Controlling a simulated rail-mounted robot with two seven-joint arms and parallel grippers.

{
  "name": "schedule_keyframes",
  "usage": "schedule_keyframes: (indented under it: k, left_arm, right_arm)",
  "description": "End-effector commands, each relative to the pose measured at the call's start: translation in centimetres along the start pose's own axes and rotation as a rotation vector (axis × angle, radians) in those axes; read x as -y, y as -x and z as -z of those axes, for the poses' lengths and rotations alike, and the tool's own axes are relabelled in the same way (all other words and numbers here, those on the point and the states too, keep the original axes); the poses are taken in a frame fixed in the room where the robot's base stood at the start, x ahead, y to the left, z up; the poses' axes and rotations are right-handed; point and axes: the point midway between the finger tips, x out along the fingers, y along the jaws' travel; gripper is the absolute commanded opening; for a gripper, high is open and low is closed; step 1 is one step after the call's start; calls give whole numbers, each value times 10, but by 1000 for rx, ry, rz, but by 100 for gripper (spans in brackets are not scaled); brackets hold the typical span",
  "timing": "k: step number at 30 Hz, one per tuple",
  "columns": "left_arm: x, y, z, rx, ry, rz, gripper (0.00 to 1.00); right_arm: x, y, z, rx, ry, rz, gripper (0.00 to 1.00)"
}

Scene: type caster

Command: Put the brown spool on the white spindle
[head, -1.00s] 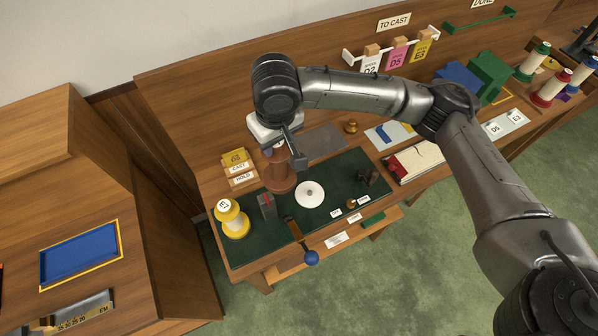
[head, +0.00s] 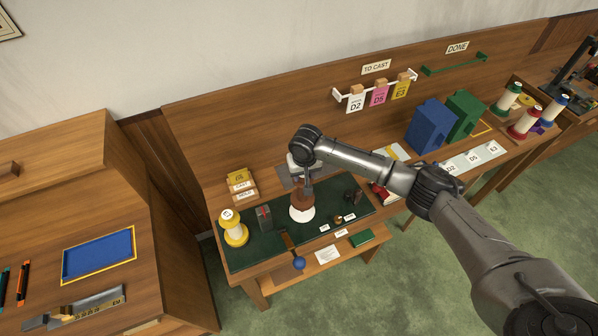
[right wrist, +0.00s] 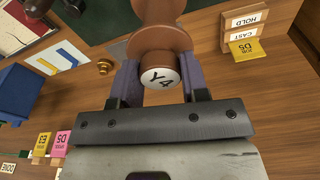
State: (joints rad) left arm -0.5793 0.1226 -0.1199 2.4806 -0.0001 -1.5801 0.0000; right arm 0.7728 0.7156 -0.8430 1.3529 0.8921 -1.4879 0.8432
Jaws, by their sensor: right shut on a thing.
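The brown spool (head: 303,198) is upright over the white spindle's round plate (head: 301,215) on the green mat. The front of the plate shows below the spool; the rest is hidden behind it. I cannot tell whether the spool touches the plate or hangs just above it. My right gripper (head: 307,184) comes down from above and is shut on the spool's top. In the right wrist view, the fingers (right wrist: 160,80) hold both sides of the spool's white end cap (right wrist: 160,77), marked Y4. My left gripper is not in view.
A blue-knobbed lever (head: 298,262) sticks out in front. Small dark parts (head: 352,194) and labels lie to the right. Card holders (head: 241,184) stand behind.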

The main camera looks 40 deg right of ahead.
Motion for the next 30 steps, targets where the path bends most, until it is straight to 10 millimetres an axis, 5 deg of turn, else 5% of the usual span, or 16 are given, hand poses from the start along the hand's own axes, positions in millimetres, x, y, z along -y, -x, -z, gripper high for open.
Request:
schedule_keyframes:
  k: [19,30]
  left_arm:
    - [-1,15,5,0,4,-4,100]
    - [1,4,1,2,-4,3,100]
  right_arm:
    - [1,4,0,0,2,-1,1]
    - [1,-30,-4,0,2,0,1]
